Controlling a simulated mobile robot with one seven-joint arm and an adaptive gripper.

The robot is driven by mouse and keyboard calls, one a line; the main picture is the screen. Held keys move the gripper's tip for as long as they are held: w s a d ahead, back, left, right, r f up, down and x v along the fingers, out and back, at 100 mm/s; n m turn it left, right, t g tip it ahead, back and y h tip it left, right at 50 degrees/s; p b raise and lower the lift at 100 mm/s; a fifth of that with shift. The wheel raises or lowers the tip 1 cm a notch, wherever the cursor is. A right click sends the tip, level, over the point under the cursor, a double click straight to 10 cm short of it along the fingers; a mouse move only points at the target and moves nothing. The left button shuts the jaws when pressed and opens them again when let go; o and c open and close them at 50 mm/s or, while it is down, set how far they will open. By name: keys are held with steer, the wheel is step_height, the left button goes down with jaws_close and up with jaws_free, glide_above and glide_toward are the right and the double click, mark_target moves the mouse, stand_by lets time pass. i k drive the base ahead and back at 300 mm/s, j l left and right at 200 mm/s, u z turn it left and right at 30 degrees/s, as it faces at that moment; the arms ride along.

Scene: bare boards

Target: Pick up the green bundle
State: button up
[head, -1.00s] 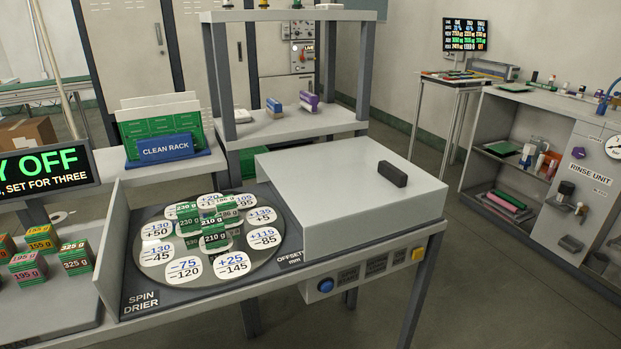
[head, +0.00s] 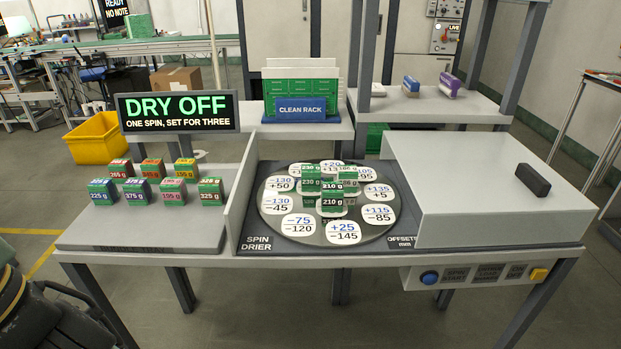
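Several small bundles stand in two rows on the grey left tray (head: 140,236). They are mostly green blocks with coloured bands and weight labels. The front row has a blue-banded 225 g bundle (head: 103,192), a purple one (head: 138,191), a pink 195 g one (head: 173,192) and a 325 g one (head: 211,192). Red, orange and yellow-banded bundles stand behind. Green-and-white bundles stand on the spin drier's round plate, including a 210 g bundle (head: 332,201) in front and a 230 g bundle (head: 310,180) behind. I cannot tell which is the green bundle meant. My gripper is not in view.
The spin drier plate (head: 373,230) carries white offset discs. A raised divider (head: 241,205) separates it from the left tray. A grey cover with a black handle (head: 532,180) is at right. The clean rack (head: 302,110) and DRY OFF sign (head: 178,110) stand behind.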

mark_target(312, 173)
steer(key=u, duration=0.65)
steer(key=l+u, duration=0.25)
steer(key=u, duration=0.15)
steer(key=l+u, duration=0.25)
steer(key=u, duration=0.15)
steer(key=l+u, duration=0.25)
steer(key=u, duration=0.2)
steer(key=k+l+u, duration=0.15)
steer(key=l, duration=0.25)
steer(key=l+u, duration=0.15)
steer(key=l, duration=0.2)
steer(key=k+l+u, duration=0.15)
steer(key=l, duration=0.2)
steer(key=k+l, duration=0.15)
steer(key=l, duration=0.2)
steer(key=k+l, duration=0.15)
steer(key=l, duration=0.2)
steer(key=u, duration=0.05)
